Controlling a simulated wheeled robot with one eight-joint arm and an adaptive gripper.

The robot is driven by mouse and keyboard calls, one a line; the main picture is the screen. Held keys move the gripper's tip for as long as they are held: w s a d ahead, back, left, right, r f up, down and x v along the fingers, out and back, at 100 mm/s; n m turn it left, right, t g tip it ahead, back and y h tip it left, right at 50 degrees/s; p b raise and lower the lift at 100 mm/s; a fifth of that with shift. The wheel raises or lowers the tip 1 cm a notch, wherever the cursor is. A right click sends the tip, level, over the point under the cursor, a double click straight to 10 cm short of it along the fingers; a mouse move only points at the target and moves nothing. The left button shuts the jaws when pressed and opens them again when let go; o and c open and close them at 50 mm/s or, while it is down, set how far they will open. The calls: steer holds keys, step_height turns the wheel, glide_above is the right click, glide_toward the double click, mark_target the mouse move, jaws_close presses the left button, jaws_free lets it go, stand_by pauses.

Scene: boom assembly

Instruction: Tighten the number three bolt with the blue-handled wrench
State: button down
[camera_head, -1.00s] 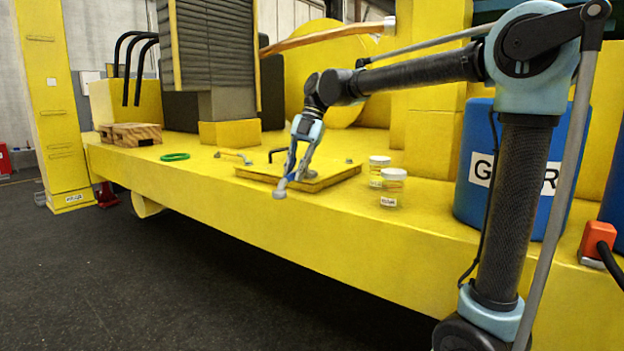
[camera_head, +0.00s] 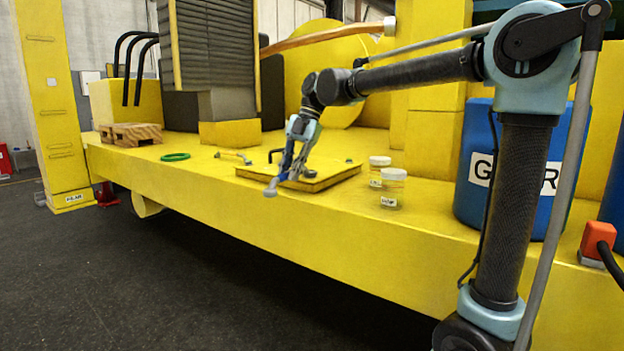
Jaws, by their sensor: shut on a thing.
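My gripper (camera_head: 296,166) is shut on the blue-handled wrench (camera_head: 271,190), low over the front part of the yellow hatch plate (camera_head: 340,176). The wrench's grey head points down and left, near the front edge of the deck. Part of its blue handle shows between the fingers, and the rest is hidden. A dark round piece shows on the plate just right of the fingers. I cannot make out bolt numbers or tell which bolt is number three. I cannot tell whether the wrench touches anything.
Two lidded jars (camera_head: 392,188) stand right of the plate. A blue barrel (camera_head: 470,195) stands at right. The deck's front edge drops to dark floor.

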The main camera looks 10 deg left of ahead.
stand_by(0.4)
steer(key=shift+w+a+m, duration=0.1)
steer(key=shift+a+m, duration=0.3)
steer(key=shift+a, duration=0.1)
steer(key=shift+w+a+m, duration=0.1)
steer(key=shift+a+m, duration=0.15)
steer(key=shift+m, duration=0.05)
steer(key=shift+a, duration=0.1)
stand_by(0.5)
steer(key=shift+w+a+m+t+y, duration=0.15)
steer(key=shift+a+m+t+y, duration=0.15)
steer(key=shift+m, duration=0.1)
steer(key=shift+a, duration=0.2)
steer(key=shift+w+a+m, duration=0.15)
steer(key=shift+a+m, duration=0.05)
steer(key=shift+m, duration=0.1)
stand_by(0.5)
